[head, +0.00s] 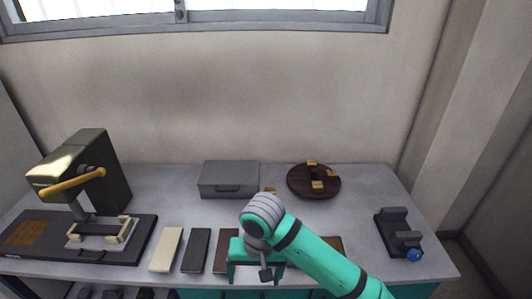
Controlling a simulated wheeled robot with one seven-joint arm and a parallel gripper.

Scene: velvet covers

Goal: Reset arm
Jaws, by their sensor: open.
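My gripper (255,276) is at the front of the grey worktop (330,215), right of centre in the head view. Its teal fingers point down and are spread apart, with nothing visible held between them. My teal and grey arm reaches in from the lower right. A brown panel (222,258) lies just behind and beside my gripper and is partly hidden by it. I cannot tell whether the fingers touch it.
A dark press with a yellow lever (75,183) stands at the left. A cream panel (166,249) and dark panel (196,250) lie at front. A grey box (229,180) and round brown tray (298,187) stand behind. A dark fixture with a blue knob (398,234) is at right.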

